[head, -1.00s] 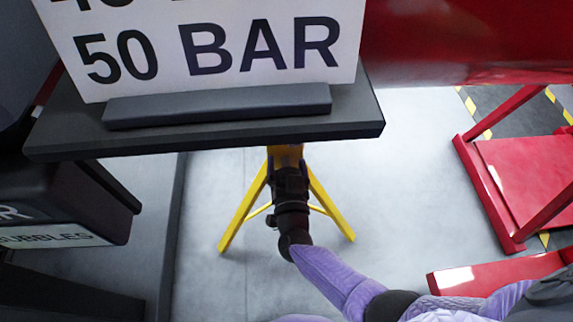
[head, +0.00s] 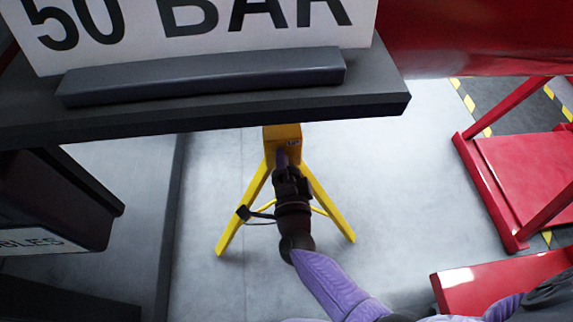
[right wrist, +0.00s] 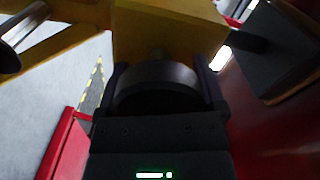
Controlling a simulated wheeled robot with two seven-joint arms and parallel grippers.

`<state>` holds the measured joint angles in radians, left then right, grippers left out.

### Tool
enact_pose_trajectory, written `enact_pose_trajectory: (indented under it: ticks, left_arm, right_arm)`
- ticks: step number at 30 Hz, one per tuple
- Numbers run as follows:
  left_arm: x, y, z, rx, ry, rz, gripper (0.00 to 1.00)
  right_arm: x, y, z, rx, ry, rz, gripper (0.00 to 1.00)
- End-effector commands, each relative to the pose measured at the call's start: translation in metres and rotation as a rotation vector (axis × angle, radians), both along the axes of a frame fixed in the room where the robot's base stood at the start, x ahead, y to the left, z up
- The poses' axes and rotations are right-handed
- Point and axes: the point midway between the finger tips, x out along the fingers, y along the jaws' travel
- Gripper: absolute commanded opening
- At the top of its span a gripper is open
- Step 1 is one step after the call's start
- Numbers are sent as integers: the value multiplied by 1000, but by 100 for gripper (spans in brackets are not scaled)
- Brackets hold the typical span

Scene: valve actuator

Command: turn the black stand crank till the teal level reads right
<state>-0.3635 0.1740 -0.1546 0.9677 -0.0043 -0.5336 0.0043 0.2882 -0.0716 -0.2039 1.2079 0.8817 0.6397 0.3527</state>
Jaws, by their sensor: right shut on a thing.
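The yellow stand (head: 283,142) stands on splayed legs below the grey shelf. My right gripper (head: 288,172) reaches up to the front of the stand. In the right wrist view my right gripper (right wrist: 161,85) has one finger on each side of a round dark hub (right wrist: 158,78) under the yellow body, and is shut on it. The hub appears to be part of the black crank. A thin dark arm with a knob (head: 243,212) shows left of my gripper, probably the crank handle. The teal level is not visible. My left gripper is not in view.
A grey shelf (head: 375,98) with a "50 BAR" sign (head: 200,35) overhangs the stand. A dark box with a partly cut-off label (head: 45,241) is at left. A red frame (head: 530,180) stands at right. Grey floor lies open around the legs.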

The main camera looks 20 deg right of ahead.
Motion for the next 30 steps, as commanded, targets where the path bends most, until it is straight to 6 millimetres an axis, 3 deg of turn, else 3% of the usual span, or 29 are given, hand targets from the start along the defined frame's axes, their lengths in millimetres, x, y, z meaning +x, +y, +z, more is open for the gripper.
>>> enact_pose_trajectory:
  ticks: [12,30]
  left_arm:
    - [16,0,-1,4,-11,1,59]
    - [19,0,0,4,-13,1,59]
  right_arm:
    - [-1,0,-4,186,-45,1,29]
    - [-1,1,-4,217,-54,1,29]
